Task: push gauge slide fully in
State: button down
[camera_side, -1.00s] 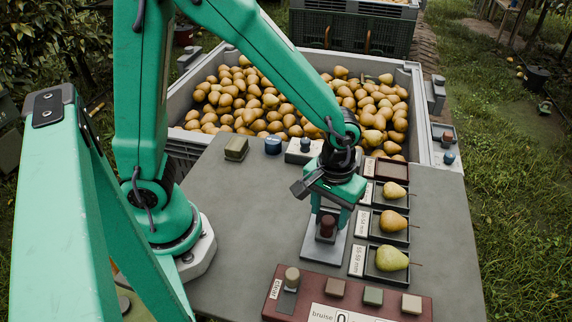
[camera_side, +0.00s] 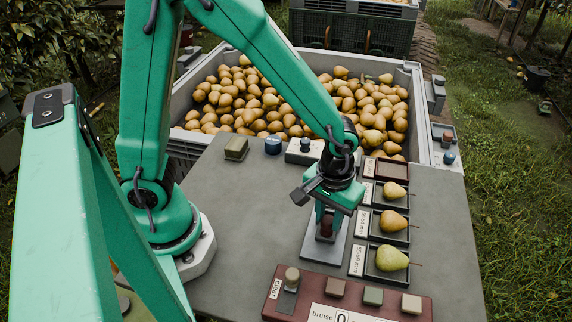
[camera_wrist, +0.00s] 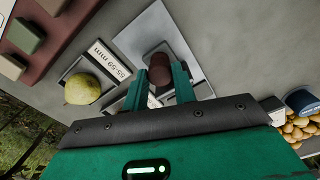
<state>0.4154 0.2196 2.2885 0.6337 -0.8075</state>
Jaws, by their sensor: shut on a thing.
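The gauge is a pale grey plate (camera_side: 311,248) lying on the table in the side view. Its slide carries a dark red-brown knob (camera_side: 326,228), which stands upright over the plate. My gripper (camera_side: 327,226) points down and is shut on the knob. In the wrist view the knob (camera_wrist: 160,68) sits between my two green fingers (camera_wrist: 160,80), with the bare plate (camera_wrist: 184,38) around and beyond it. My gripper hides part of the slide, so I cannot tell exactly how far in it sits.
Pears lie in small trays to the right, the nearest a green pear (camera_side: 391,259) beside a size label (camera_side: 357,260). A red panel (camera_side: 385,306) with several buttons lies in front. A big bin of pears (camera_side: 270,100) stands behind. The table left of the plate is clear.

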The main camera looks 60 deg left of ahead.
jog(key=shift+w+a, duration=1.7)
jog(key=shift+w, duration=0.05)
jog(key=c, duration=1.1)
grip_release()
jog(key=shift+s+d+r, duration=0.1)
jog(key=shift+r, duration=0.05)
jog(key=shift+r, duration=3.8)
